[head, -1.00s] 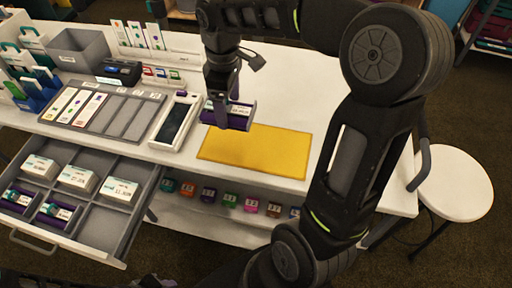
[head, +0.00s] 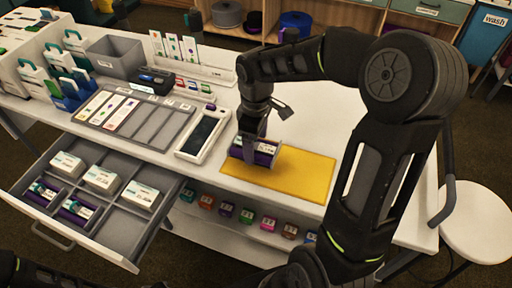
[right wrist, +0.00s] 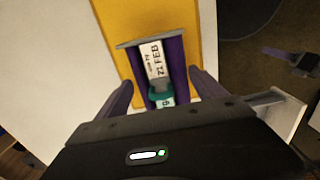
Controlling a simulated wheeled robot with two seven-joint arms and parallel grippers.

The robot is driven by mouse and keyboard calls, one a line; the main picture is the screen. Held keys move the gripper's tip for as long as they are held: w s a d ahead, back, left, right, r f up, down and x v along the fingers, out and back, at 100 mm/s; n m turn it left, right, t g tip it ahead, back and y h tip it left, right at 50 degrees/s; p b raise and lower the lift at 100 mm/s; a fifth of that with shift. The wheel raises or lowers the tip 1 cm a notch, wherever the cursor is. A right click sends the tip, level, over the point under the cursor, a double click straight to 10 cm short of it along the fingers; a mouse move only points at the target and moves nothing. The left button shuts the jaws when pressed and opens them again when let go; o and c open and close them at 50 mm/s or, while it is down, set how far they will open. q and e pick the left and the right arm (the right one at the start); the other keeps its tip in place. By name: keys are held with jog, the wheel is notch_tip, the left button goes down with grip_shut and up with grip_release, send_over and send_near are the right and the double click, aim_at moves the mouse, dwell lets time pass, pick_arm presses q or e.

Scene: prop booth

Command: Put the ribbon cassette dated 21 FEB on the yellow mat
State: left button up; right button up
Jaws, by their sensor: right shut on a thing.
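The ribbon cassette (head: 262,147), purple with a pale label, is held by my right gripper (head: 252,150) at the left end of the yellow mat (head: 300,174). In the right wrist view the cassette (right wrist: 156,62) shows the label "21 FEB" and a teal part, and lies between the two purple fingers of the gripper (right wrist: 160,92). Yellow mat (right wrist: 118,22) shows around its far end. I cannot tell whether the cassette touches the mat. My left gripper is not in view.
An open drawer (head: 122,223) at the left holds white boxes and two purple cassettes (head: 76,209). A grey slotted tray (head: 150,122) and a white-framed dark device (head: 203,135) stand left of the mat. The mat's right part is clear. A round stool (head: 480,220) stands at the right.

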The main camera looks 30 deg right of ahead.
aim_at(256, 145)
jog(key=shift+f, duration=1.35)
jog(key=shift+f, duration=0.2)
jog(key=o, duration=1.5)
jog(key=shift+r, duration=0.1)
notch_tip(256, 145, up, 12)
jog(key=shift+r, duration=0.15)
